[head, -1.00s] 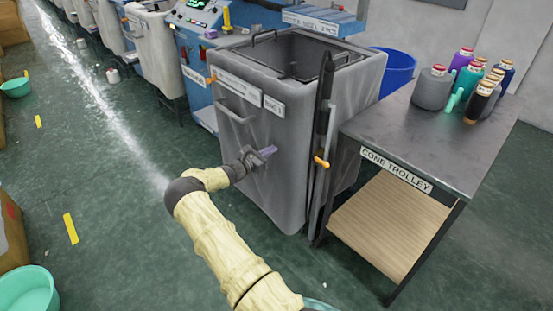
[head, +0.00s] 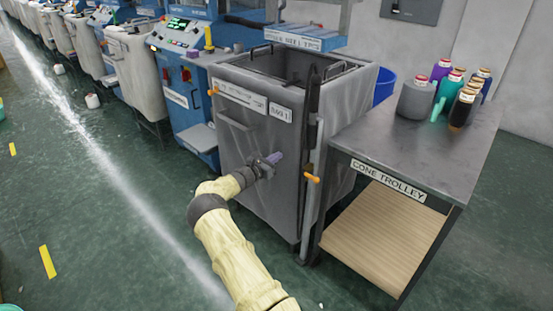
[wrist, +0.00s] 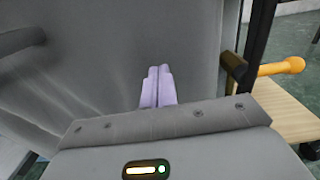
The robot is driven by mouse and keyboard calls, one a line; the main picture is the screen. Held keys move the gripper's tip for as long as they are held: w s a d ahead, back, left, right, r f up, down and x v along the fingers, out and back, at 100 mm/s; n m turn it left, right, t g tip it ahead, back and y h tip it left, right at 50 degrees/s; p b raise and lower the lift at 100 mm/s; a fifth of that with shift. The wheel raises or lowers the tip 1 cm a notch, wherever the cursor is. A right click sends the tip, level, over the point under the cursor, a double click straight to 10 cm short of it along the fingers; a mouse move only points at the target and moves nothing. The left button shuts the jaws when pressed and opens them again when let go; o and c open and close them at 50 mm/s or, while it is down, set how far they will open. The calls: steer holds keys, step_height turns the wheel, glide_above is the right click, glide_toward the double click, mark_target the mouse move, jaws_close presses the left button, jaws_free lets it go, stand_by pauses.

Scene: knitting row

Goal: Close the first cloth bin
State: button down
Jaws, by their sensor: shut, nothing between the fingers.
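The first cloth bin (head: 236,152) is a grey open-topped bin with labels on its front panel, in the middle of the head view. A dark handle bar stands at its right front corner, with an orange-tipped lever (head: 312,178) beside it. My gripper (head: 276,157) is in front of the bin's front panel, right of its middle, with its lilac fingers together and empty. In the wrist view the fingers (wrist: 157,86) point at the grey panel (wrist: 125,45). I cannot tell whether the fingertips touch it. An orange lever end (wrist: 282,66) shows at the right there.
The cone trolley (head: 350,137) stands close at the bin's right with several thread cones on top. A blue tub (head: 385,86) is behind. A knitting machine (head: 190,95) and more bins line the left. The floor (head: 110,225) at front left is mostly clear.

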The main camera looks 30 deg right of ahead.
steer(key=shift+d+r, duration=0.25)
steer(key=shift+r, duration=0.2)
steer(key=f+p+v, duration=0.1)
steer(key=p+v, duration=0.2)
steer(key=v, duration=1.1)
steer(key=shift+a, duration=0.25)
